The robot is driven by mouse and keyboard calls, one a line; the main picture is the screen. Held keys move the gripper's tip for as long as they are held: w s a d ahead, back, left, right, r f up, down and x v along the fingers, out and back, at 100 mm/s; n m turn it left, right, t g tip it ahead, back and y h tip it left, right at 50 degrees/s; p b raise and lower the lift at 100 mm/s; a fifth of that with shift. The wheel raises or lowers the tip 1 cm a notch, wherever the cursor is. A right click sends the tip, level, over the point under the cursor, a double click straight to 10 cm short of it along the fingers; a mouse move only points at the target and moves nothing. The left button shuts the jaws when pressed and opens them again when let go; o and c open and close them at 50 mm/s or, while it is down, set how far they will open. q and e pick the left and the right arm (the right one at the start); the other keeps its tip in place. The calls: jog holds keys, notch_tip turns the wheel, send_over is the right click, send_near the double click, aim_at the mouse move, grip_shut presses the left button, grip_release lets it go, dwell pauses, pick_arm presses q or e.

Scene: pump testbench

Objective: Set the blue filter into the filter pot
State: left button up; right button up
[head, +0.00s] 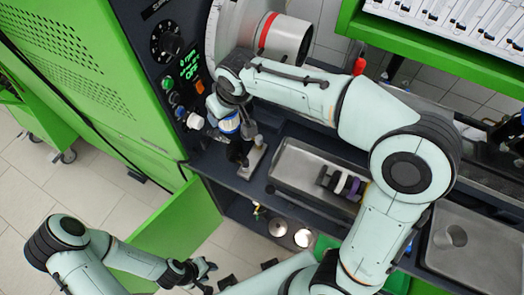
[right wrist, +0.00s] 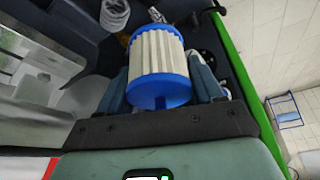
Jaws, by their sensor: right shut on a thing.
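The blue filter (right wrist: 158,62) has white pleats and blue end caps. In the right wrist view it sits between the two fingers of my right gripper (right wrist: 165,85), which is shut on it. In the head view the filter (head: 229,123) shows small, beside the bench's control panel, with my right wrist above it. A clear, ribbed cup (right wrist: 115,13), perhaps the filter pot, stands beyond the filter in the right wrist view, apart from it. My left gripper (head: 208,275) is low in the head view, empty, with its fingers apart.
The control panel (head: 180,75) stands close to my right gripper. A metal tray (head: 295,165) with dark, white and purple parts lies to the right. An open green door (head: 175,225) hangs below the bench, near my left arm. A steel sink (head: 470,245) is at the right.

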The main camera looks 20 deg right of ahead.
pick_arm(q)
jog(key=s+f+b, duration=0.1)
jog(key=f+b, duration=0.1)
jog(key=shift+s+f, duration=0.3)
jog(key=shift+s, duration=0.05)
pick_arm(e)
send_near(232, 154)
jog(key=x, duration=0.5)
jog(key=shift+w, duration=0.15)
jog(key=shift+f, duration=0.15)
jog(key=o, duration=1.2)
pick_arm(q)
jog(key=shift+s+f, duration=0.1)
jog(key=shift+f, duration=0.05)
